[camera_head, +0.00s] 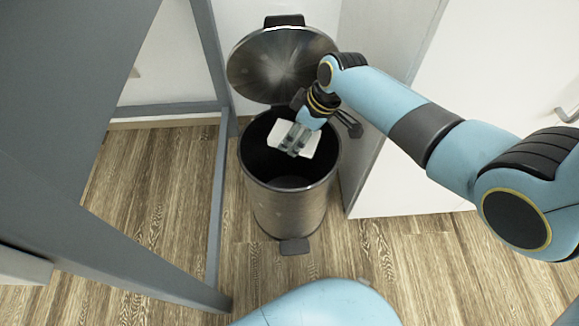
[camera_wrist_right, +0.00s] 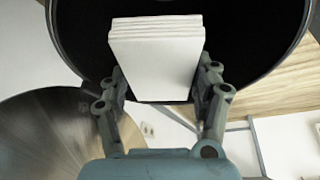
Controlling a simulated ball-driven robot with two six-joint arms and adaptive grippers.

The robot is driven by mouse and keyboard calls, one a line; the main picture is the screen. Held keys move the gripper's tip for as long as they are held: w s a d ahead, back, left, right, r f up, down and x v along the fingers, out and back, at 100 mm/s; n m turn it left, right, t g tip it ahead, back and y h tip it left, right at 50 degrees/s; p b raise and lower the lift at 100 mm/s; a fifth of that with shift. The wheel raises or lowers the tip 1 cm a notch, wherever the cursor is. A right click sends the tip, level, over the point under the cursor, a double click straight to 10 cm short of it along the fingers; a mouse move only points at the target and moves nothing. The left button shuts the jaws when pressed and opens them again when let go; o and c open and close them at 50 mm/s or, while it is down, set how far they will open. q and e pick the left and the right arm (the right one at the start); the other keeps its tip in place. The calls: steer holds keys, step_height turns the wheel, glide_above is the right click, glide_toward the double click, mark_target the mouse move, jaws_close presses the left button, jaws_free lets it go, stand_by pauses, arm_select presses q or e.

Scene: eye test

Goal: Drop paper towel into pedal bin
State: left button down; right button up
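The pedal bin (camera_head: 285,212) is a round brushed-metal bin with a dark inside. Its lid (camera_head: 280,65) stands open, tilted up at the back. My right gripper (camera_head: 293,142) points down over the bin's mouth and is shut on the paper towel (camera_head: 311,146), a white folded stack. In the right wrist view, the paper towel (camera_wrist_right: 155,60) sits between the two fingers, with the bin's dark opening behind it. The lid (camera_wrist_right: 50,130) shows at lower left there. My left gripper is in neither view.
The bin's pedal (camera_head: 294,246) faces front above the wood floor (camera_head: 400,265). A grey table frame (camera_head: 215,200) stands close to the left. A white cabinet (camera_head: 400,175) is close on the right, under my right arm. A wall is behind.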

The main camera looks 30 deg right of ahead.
steer(key=o, duration=0.5)
steer(key=shift+o, duration=0.2)
step_height(320, 180, up, 10)
stand_by(0.5)
